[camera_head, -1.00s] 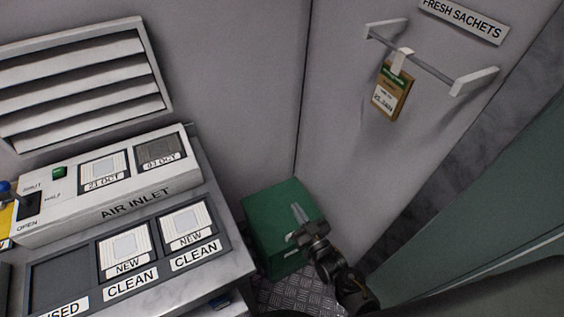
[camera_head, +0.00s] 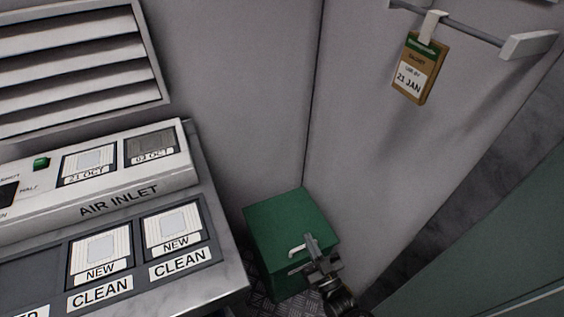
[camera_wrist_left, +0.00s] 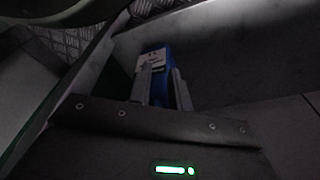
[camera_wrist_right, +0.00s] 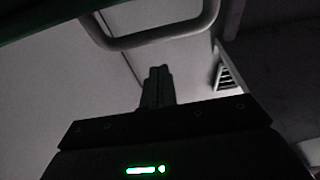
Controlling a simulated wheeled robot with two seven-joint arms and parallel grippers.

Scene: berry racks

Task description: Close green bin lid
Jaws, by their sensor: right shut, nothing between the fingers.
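The green bin (camera_head: 280,222) stands on the floor in the corner. Its green top looks flat, and I cannot tell if a gap is left under the lid. A pale handle (camera_head: 296,251) is near its front edge. My right gripper (camera_head: 312,242) is shut and empty, beside the handle. In the right wrist view the handle (camera_wrist_right: 150,38) loops across the top, beyond the shut fingertips (camera_wrist_right: 158,72). In the left wrist view a blue thing with a white face (camera_wrist_left: 153,60) shows at the fingers of my left gripper (camera_wrist_left: 165,85); whether it is gripped is unclear.
A counter with the air inlet panel (camera_head: 120,203) and clean filters (camera_head: 172,230) is to the left of the bin. A sachet (camera_head: 420,68) hangs from a wall rail (camera_head: 470,32) at upper right. Wall stands close behind the bin.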

